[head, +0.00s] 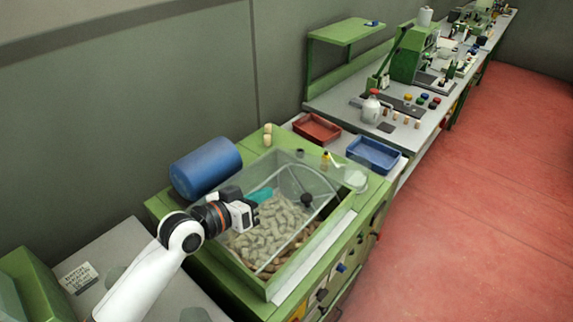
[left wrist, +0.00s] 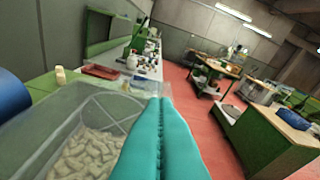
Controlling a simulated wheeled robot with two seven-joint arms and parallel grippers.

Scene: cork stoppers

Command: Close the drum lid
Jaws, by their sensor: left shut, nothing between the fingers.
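The drum (head: 275,288) is a green box-shaped housing with a pile of pale corks (head: 268,226) inside. Its clear lid (head: 312,181) with a round black knob (head: 307,199) shows over the corks; its exact angle is hard to read. My left gripper (head: 264,195) has teal fingers and is over the corks, left of the knob. In the left wrist view the fingers (left wrist: 160,140) are pressed together and empty, with the clear lid (left wrist: 108,103) and corks (left wrist: 85,150) to their left. Whether the fingers touch the lid cannot be told. My right gripper is out of view.
A blue cylinder (head: 206,168) lies at the drum's back left. A red tray (head: 317,128) and a blue tray (head: 374,154) are behind the drum. A long bench (head: 345,99) with tools runs further back. The red floor (head: 480,220) at the right is clear.

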